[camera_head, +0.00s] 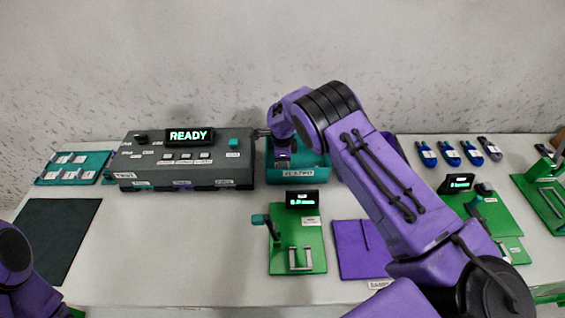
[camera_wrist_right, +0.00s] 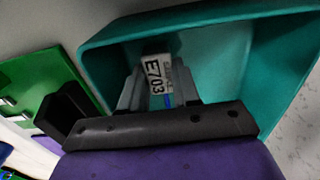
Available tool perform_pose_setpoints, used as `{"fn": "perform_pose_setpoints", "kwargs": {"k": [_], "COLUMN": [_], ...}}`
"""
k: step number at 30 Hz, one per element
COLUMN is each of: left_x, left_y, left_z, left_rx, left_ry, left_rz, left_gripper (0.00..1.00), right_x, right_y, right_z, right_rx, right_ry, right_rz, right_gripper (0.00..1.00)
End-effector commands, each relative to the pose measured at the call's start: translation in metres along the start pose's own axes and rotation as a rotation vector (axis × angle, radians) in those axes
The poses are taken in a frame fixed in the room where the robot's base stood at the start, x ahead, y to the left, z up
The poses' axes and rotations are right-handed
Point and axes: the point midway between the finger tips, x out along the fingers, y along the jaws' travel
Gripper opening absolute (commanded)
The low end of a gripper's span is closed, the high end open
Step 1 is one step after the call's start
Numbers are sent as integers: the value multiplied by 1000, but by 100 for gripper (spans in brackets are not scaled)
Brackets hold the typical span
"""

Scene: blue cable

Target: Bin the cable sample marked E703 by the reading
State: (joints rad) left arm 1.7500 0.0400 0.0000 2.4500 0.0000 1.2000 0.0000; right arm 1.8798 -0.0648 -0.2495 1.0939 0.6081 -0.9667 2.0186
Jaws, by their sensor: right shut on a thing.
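My right gripper (camera_head: 284,158) reaches over the teal bin (camera_head: 300,188) at the back middle of the table. In the right wrist view its fingers (camera_wrist_right: 158,88) are shut on the cable sample (camera_wrist_right: 157,78), whose white tag reads E703, with a bit of blue beside it. The sample is above or within the mouth of the teal bin, whose rim (camera_wrist_right: 88,50) surrounds it; I cannot tell how deep. A grey tester (camera_head: 185,160) left of the bin shows READY in green. Part of my left arm shows at the lower left, but its gripper is out of view.
Several blue cable samples (camera_head: 448,153) lie at the back right. A green fixture (camera_head: 312,240) with a small display and a purple plate (camera_head: 358,250) stand in front of the bin. More green fixtures are at right. A dark mat (camera_head: 50,235) lies left. The front left-middle is clear.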

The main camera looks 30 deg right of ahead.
Motion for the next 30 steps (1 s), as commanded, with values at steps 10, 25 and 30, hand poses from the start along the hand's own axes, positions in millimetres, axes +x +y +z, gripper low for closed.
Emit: {"fn": "perform_pose_setpoints", "kwargs": {"k": [10,25,30], "left_x": [4,8,10], "left_y": [0,1,1], "left_z": [2,4,4], "left_rx": [0,0,0], "left_ry": [0,0,0], "left_rz": [0,0,0], "left_gripper": [51,51,51], "right_x": [6,13,16], "right_y": [0,0,0], "right_z": [0,0,0], "right_rx": [0,0,0], "right_ry": [0,0,0], "right_rz": [0,-1,-1], "right_gripper": [0,0,0]}}
